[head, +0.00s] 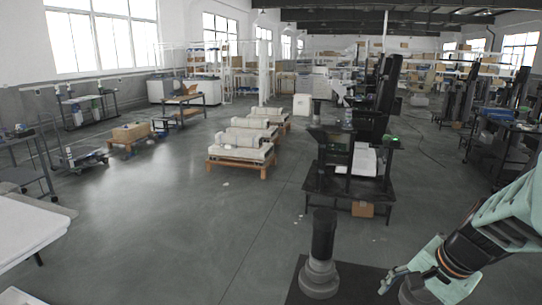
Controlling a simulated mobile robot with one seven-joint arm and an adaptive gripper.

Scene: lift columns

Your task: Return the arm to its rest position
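My arm enters from the right edge in the head view, with pale green links and dark joints. It is bent down toward the bottom right corner. My gripper (394,287) seems to be at the lower end of the arm, near the bottom edge and over a dark surface. Its fingers are small and partly hidden by the arm, so I cannot tell whether they are open or shut. I see no object held in it.
A dark workstation (350,188) with a cardboard box (362,209) stands ahead. Low pallets with pale blocks (240,152) are left of it. A white table (30,228) is at the left edge. Open grey floor (170,220) lies between.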

